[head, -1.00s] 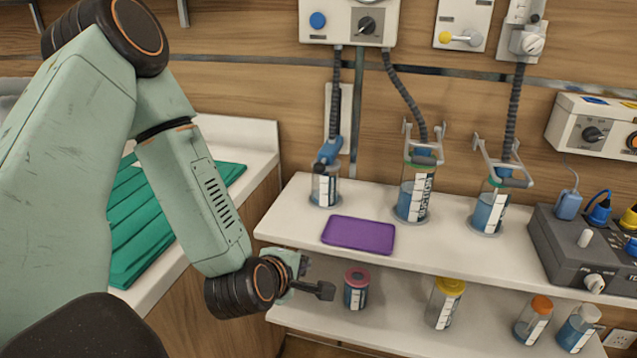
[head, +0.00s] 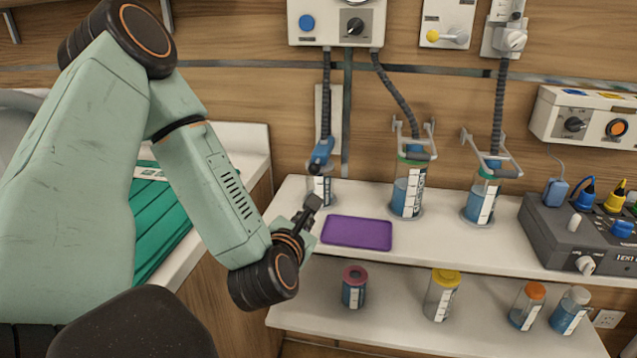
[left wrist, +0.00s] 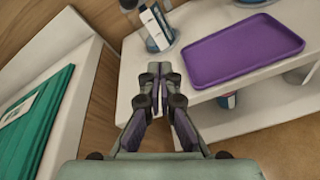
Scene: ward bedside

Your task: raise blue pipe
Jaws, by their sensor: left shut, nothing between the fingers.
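The blue pipe (head: 321,152) is a short, slanted blue piece at the lower end of a dark ribbed hose. It sits at the mouth of the left clear jar (head: 320,189) on the upper shelf. My left gripper (head: 313,203) is shut and empty, in front of and just below that jar, apart from the blue pipe. In the left wrist view its closed fingers (left wrist: 160,78) point at the shelf edge, with the labelled jar (left wrist: 157,30) ahead at the top. My right gripper is not in view.
A purple tray (head: 357,233) lies right of my gripper on the upper shelf (head: 450,249). Two jars with clamps (head: 408,190) stand further right. Several capped bottles are on the lower shelf. A side counter with green cloth (head: 160,222) is at left.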

